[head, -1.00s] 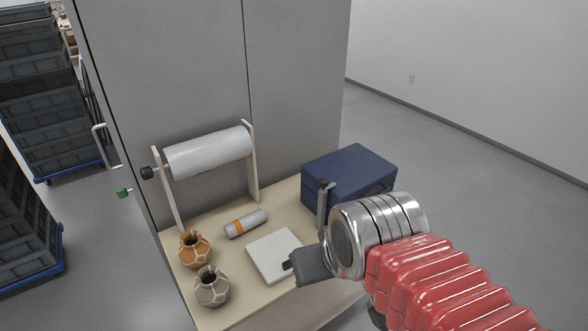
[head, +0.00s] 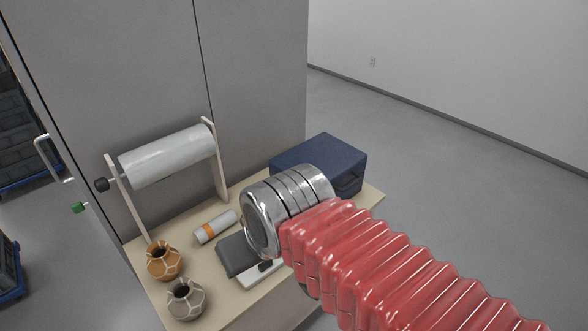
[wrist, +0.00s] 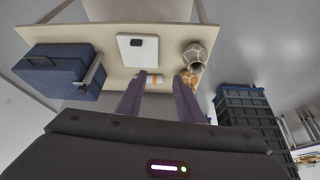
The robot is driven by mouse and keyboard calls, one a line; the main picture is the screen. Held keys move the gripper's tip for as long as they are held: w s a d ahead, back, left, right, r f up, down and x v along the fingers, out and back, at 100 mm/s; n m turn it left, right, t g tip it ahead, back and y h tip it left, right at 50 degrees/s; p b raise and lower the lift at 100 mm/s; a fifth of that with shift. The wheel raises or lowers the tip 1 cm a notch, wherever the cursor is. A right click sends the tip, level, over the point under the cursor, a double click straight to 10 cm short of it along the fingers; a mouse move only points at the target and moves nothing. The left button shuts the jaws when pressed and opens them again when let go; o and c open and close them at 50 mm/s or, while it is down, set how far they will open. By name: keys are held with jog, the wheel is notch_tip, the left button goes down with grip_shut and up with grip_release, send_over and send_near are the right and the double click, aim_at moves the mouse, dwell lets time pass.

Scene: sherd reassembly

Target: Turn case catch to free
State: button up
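The blue case (head: 325,163) stands closed at the right end of the table, with a dark handle on its right side; it also shows at the left of the wrist view (wrist: 60,78). A grey bar (wrist: 95,72) stands at the case's side in the wrist view; it may be the catch, but I cannot tell its setting. In the head view my wrist hides that side. My gripper (wrist: 158,82) has its two fingers spread with nothing held between them. In the head view its dark body (head: 236,254) is over the white pad, left of the case and apart from it.
The table (head: 243,303) also holds an orange pot (head: 164,263), a grey pot (head: 186,301), an orange-banded tube (head: 215,227), a white pad (head: 262,277) with a small black item, and a white roll on a stand (head: 168,157). A grey cabinet (head: 257,80) rises behind.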

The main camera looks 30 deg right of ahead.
jog(key=shift+o, duration=1.1)
jog(key=shift+w+d+r, duration=0.15)
jog(key=shift+w+r, duration=0.15)
jog(key=w+d+r+m+g, duration=0.1)
jog(key=w+d+r+m, duration=0.35)
jog(key=w+m, duration=0.2)
jog(key=w+d+r+m+g, duration=0.2)
jog(key=w+d+r+m, duration=0.1)
jog(key=w+d+m, duration=0.4)
jog(key=w+d+f+m+g, duration=0.1)
jog(key=w+d+f+m, duration=0.1)
jog(key=w+d+m, duration=0.4)
jog(key=w+d+f+m+g, duration=0.1)
jog(key=w+d+f+m, duration=0.2)
jog(key=w+d+m, duration=0.3)
jog(key=d, duration=0.3)
jog(key=shift+w+d+g, duration=0.15)
jog(key=shift+w+g, duration=0.05)
jog(key=shift+g, duration=0.1)
notch_tip(320, 180, down, 14)
jog(key=shift+r, duration=0.15)
